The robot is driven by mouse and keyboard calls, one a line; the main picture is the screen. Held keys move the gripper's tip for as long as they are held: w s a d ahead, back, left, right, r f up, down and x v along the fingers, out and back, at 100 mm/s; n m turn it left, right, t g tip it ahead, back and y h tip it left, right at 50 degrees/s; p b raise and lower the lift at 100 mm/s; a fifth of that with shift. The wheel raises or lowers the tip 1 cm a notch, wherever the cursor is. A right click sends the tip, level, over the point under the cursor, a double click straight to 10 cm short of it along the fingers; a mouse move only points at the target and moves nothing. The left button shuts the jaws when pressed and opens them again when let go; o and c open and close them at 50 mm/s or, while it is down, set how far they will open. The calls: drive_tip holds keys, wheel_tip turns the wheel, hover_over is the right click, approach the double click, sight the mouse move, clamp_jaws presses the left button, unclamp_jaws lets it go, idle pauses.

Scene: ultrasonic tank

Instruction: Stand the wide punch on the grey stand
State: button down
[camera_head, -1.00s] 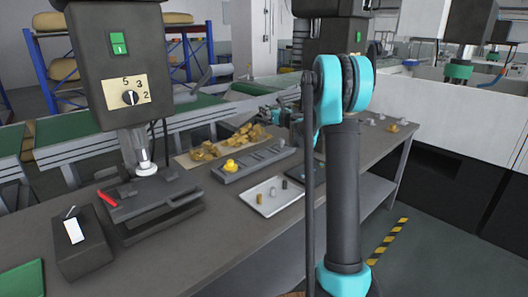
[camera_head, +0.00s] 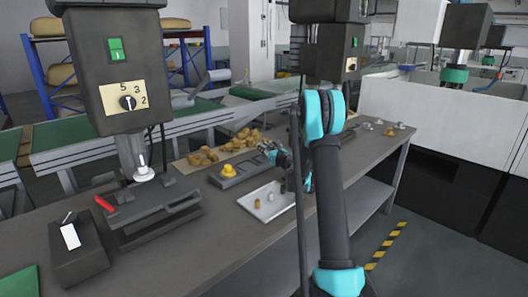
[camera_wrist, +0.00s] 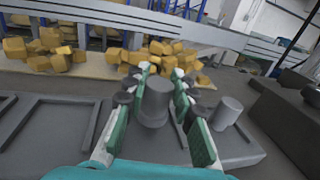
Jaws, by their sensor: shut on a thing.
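My gripper (camera_wrist: 155,115) is shut on a grey cylindrical punch (camera_wrist: 156,98), held upright between its green-backed fingers in the wrist view. Below it is a long grey stand with shallow rectangular recesses (camera_wrist: 50,120). The punch's lower end is partly out of sight, so I cannot tell if it touches the stand. A second grey cylinder (camera_wrist: 227,113) stands to the right of the fingers. In the head view, my gripper (camera_head: 268,150) is over the right part of the grey stand (camera_head: 225,182), and the held punch is hard to make out.
A white tray (camera_head: 262,212) with small cylinders lies in front. Yellow-brown blocks (camera_head: 203,156) lie behind the stand. A press (camera_head: 130,110) stands to the left. More small parts (camera_head: 390,131) lie at the bench's far right.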

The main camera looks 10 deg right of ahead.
drive_tip(key=shift+f, duration=0.95)
drive_tip(key=c, duration=1.3)
unclamp_jaws()
drive_tip(key=shift+f, duration=0.1)
drive_tip(key=shift+o, duration=0.2)
drive_tip(key=shift+s+d, duration=0.2)
drive_tip(key=shift+s, duration=0.05)
drive_tip(key=v, duration=1.1)
drive_tip(key=shift+s, duration=0.2)
